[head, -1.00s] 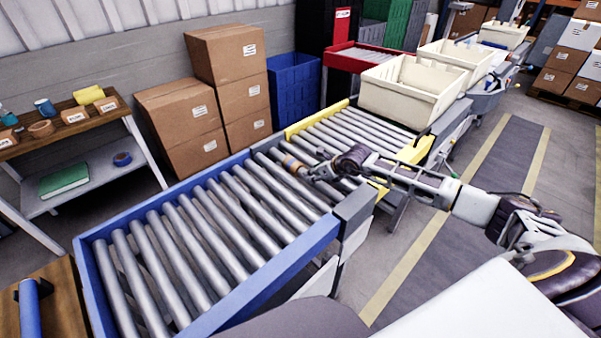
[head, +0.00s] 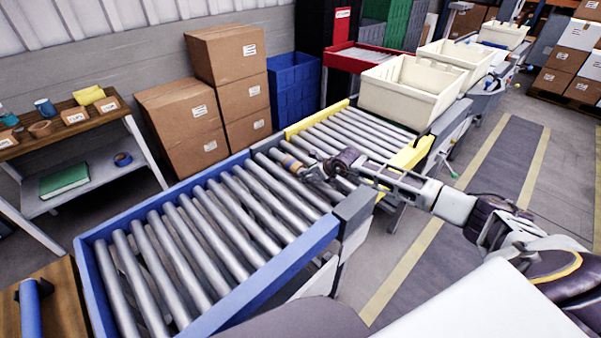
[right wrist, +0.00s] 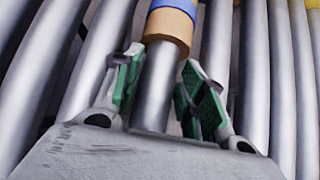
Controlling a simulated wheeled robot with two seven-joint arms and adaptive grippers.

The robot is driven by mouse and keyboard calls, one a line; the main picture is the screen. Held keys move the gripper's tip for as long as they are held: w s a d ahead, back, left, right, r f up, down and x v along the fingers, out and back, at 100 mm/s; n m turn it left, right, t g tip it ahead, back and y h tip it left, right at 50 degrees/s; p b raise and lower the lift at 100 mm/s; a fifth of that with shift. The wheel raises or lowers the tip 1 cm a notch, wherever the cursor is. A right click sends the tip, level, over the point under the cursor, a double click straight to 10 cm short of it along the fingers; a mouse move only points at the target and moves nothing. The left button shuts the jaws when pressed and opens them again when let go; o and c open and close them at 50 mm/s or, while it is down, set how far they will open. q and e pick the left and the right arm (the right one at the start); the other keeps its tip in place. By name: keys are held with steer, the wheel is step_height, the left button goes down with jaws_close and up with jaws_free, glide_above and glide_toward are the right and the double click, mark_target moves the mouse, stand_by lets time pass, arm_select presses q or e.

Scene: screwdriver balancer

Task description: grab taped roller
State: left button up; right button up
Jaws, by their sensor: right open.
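The taped roller (head: 277,152) is one of the grey metal rollers near the far end of the blue-framed conveyor, with a tan tape band (head: 291,164). In the right wrist view the tan tape (right wrist: 168,30) wraps the roller, with a blue band (right wrist: 172,5) beyond it. My right gripper (head: 303,172) is at the roller, by the tape. In the right wrist view its green-padded fingers (right wrist: 161,85) are open on either side of the bare roller, just short of the tape. Contact cannot be told. My left gripper is not in view.
Neighbouring rollers (head: 225,205) lie close on both sides. The blue frame (head: 270,270) edges the conveyor. A yellow-edged conveyor (head: 345,133) adjoins it, with a cream bin (head: 405,95) on it. Cardboard boxes (head: 183,125) stand behind. A blue cylinder (head: 30,305) is at the lower left.

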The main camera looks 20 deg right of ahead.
steer(key=shift+w+a+f, duration=0.1)
steer(key=shift+w+f, duration=0.25)
stand_by(0.3)
jaws_close()
